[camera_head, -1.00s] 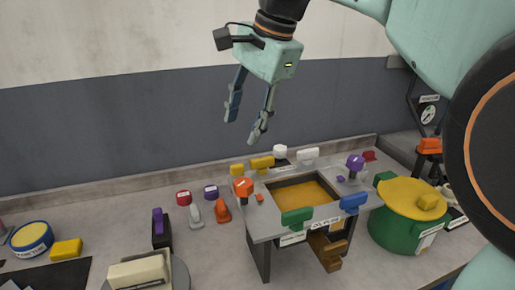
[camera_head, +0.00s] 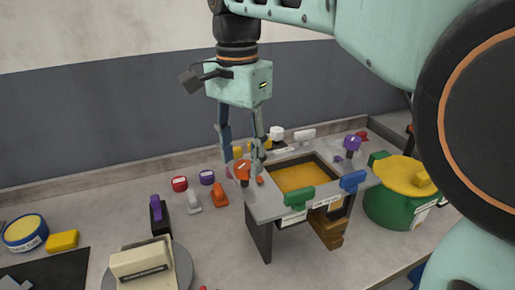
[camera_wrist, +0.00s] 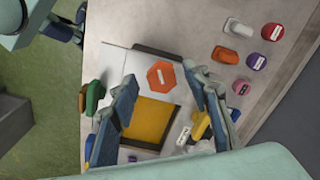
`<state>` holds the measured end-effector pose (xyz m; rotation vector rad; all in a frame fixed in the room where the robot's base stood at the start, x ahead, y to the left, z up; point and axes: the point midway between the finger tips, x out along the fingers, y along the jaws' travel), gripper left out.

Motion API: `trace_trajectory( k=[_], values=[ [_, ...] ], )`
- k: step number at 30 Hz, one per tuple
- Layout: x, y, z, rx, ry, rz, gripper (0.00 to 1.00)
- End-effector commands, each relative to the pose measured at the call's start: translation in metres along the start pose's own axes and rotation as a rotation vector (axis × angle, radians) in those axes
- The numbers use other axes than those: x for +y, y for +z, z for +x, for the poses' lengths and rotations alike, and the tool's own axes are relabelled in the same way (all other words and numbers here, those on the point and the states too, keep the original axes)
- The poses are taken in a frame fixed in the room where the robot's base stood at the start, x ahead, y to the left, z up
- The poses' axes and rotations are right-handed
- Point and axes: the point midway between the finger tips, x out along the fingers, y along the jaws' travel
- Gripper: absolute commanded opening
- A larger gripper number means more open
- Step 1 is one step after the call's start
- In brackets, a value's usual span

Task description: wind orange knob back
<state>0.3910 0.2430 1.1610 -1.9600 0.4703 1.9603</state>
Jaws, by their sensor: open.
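The orange knob (camera_head: 242,169) is an octagonal cap with a white mark, on a short dark stem at the left corner of a grey stand (camera_head: 262,205). In the wrist view the knob (camera_wrist: 161,75) lies between my fingers and a little beyond their tips. My gripper (camera_head: 243,170) points down over the knob, with its fingers apart on either side of it in the picture. In the wrist view my gripper (camera_wrist: 161,84) is open and holds nothing. I cannot tell whether a finger touches the knob.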

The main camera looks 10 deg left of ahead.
Motion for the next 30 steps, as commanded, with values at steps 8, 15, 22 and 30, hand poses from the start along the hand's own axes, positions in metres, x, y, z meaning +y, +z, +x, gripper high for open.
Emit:
trace_trajectory(
  k=[8, 15, 22, 30],
  values=[
    [0.0, -0.0001, 0.0162, 0.0, -0.001, 0.0, 0.43],
    [-0.0002, 0.0, 0.016, 0.0, -0.002, 0.0, 0.39],
    [-0.0002, 0.0, 0.0159, 0.0, -0.001, 0.0, 0.14],
    [0.0, 0.0, 0.0156, 0.0, -0.001, -0.006, 0.02]
  ],
)
